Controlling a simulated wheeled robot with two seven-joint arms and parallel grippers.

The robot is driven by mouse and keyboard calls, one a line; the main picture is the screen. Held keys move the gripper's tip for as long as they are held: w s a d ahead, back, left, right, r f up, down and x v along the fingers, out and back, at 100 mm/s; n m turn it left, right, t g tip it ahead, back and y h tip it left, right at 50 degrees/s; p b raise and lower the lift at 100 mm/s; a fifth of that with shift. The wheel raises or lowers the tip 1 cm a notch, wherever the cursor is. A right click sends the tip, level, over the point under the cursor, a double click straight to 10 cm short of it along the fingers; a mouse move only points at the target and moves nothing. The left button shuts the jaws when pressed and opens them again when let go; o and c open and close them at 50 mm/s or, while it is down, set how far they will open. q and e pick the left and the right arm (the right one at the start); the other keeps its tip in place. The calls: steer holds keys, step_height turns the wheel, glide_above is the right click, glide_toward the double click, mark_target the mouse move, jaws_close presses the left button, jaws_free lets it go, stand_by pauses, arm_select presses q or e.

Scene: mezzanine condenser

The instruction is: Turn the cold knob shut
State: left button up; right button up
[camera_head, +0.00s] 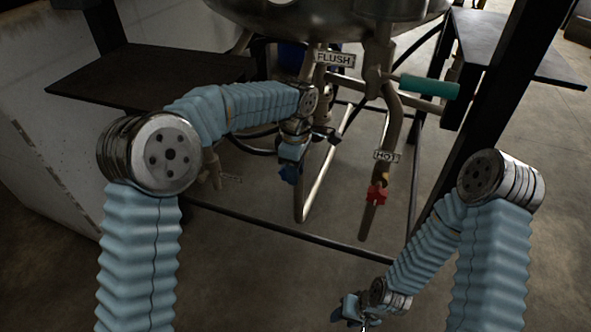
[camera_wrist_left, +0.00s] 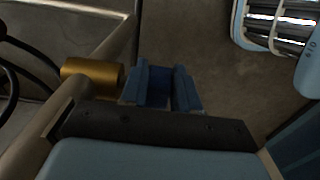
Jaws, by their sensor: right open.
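My left gripper (camera_head: 290,173) points down beside a pipe (camera_head: 299,200) under the tank. In the left wrist view its blue fingers (camera_wrist_left: 161,90) stand close together around a dark blue piece (camera_wrist_left: 158,88), which looks like the cold knob. A brass valve stem (camera_wrist_left: 92,72) meets it from the left. The blue of knob and fingers is hard to separate, and my wrist covers most of the knob in the head view. My right gripper (camera_head: 350,312) is open and empty, low at the bottom of the head view, away from the pipes.
The red knob (camera_head: 377,195) sits on the pipe with the HOT label (camera_head: 386,155). A FLUSH label (camera_head: 334,58) and a teal lever (camera_head: 430,87) are above. A dark shelf (camera_head: 140,78) is at left. A low frame bar (camera_head: 300,235) crosses below; the floor in front is clear.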

arm_select(q)
jaws_close()
steer(key=shift+d+f+t+y, duration=0.15)
steer(key=shift+t+y, duration=0.15)
steer(key=shift+y, duration=0.7)
steer(key=shift+d+f+t+y, duration=0.1)
steer(key=shift+f+t+y, duration=0.1)
steer(key=shift+y, duration=0.3)
steer(key=shift+f+t+y, duration=0.1)
steer(key=shift+t+y, duration=0.1)
steer(key=shift+y, duration=0.3)
steer(key=shift+f+t+y+b, duration=0.15)
steer(key=shift+t+y+b, duration=0.35)
steer(key=shift+y, duration=0.7)
steer(key=o, duration=0.5)
jaws_free()
